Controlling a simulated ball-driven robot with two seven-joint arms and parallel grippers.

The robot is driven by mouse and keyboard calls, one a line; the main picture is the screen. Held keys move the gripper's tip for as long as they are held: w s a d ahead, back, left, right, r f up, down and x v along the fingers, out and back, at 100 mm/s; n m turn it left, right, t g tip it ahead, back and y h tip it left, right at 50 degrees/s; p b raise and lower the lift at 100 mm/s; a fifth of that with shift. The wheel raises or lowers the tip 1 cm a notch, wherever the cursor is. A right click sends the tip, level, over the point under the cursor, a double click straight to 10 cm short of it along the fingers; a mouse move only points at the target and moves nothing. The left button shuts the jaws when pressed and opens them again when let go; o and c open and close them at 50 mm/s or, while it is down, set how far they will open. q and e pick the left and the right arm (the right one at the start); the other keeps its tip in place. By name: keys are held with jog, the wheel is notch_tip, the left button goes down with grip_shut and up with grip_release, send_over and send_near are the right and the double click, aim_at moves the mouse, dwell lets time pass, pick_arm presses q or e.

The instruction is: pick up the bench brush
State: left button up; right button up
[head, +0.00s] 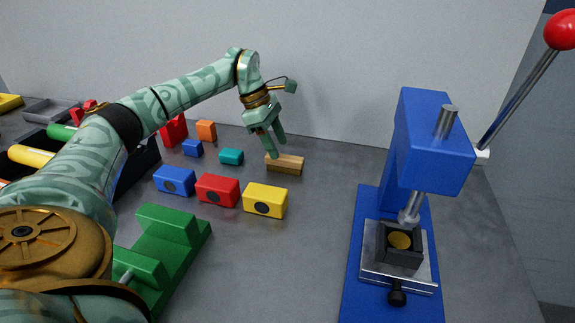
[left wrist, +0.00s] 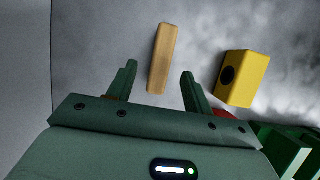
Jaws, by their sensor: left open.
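The bench brush (head: 287,166) lies on the grey table near the back wall, a narrow bar with a tan wooden top. It also shows in the left wrist view (left wrist: 161,58), where it points away from me between the lines of the two fingers. My left gripper (head: 268,155) is open and empty, just above and beside the brush in the head view. In the left wrist view its fingertips (left wrist: 158,68) stand on either side of the brush's near end. I cannot tell whether they touch it. My right gripper is in neither view.
Yellow (head: 265,201), red (head: 217,190) and blue (head: 175,181) blocks stand in front of the brush. A teal block (head: 231,156) lies left of it. A blue press (head: 427,140) with a red-knobbed lever stands right. A green fixture (head: 170,250) is in front. Table between brush and press is clear.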

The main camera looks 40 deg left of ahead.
aim_at(282, 156)
pick_arm(q)
jog(key=shift+d+f, duration=0.25)
jog(key=shift+f, duration=0.25)
jog(key=b+x, duration=0.2)
jog(key=x, duration=0.2)
jog(key=shift+f+b, duration=0.1)
jog(key=shift+b, duration=0.25)
jog(key=shift+w+d+f, duration=0.15)
jog(key=shift+w+f, duration=0.05)
jog(key=shift+f, duration=0.1)
jog(key=shift+r, duration=0.15)
jog(key=shift+s, duration=0.1)
jog(key=c, duration=1.1)
